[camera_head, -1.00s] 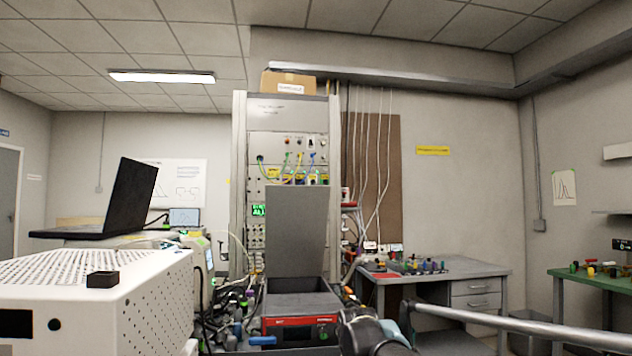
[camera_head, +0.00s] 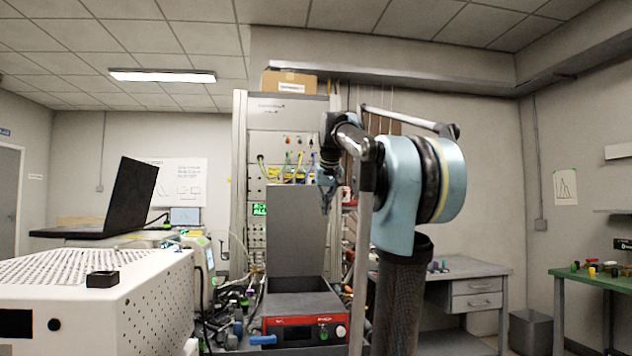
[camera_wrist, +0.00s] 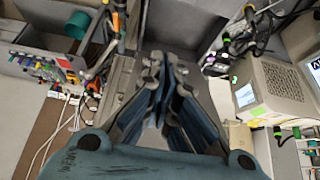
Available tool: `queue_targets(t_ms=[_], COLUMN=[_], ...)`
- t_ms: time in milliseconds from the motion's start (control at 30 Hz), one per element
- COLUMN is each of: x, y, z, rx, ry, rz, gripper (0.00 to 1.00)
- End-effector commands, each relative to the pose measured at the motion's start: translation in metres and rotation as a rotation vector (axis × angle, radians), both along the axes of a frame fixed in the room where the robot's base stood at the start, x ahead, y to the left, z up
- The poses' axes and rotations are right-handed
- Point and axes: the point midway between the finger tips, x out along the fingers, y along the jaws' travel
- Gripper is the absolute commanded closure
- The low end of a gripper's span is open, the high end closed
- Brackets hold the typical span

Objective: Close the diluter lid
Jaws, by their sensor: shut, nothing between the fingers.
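The diluter (camera_head: 302,306) is a grey box with a red front panel, low in the middle of the head view. Its grey lid (camera_head: 295,232) stands upright, open, at the back of the box. My gripper (camera_head: 327,208) is beside the lid's upper right edge in the head view, pointing down. Whether it touches the lid cannot be told. In the wrist view, my gripper (camera_wrist: 163,62) has its fingertips together with nothing held.
A white perforated case (camera_head: 110,290) and a black laptop (camera_head: 125,205) stand at the left. A tall instrument rack (camera_head: 240,150) is behind the diluter. A grey desk (camera_head: 478,285) is at the right. Cables and bottles crowd the diluter's left side.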

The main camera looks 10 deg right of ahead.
Motion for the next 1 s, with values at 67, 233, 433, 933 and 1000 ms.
queue_targets(t_ms=[67,233,433,933,1000], x=[0.025,0.071,0.117,0.163,0.166], y=[0.000,0.000,-0.001,-0.001,-0.001], z=[0.033,0.095,0.153,0.205,0.202], rx=[0.001,0.002,0.004,0.007,0.007], ry=[-0.028,-0.089,-0.160,-0.251,-0.252], rz=[-0.001,-0.003,-0.006,-0.008,-0.009], gripper=[1.00,1.00,1.00,1.00,1.00])
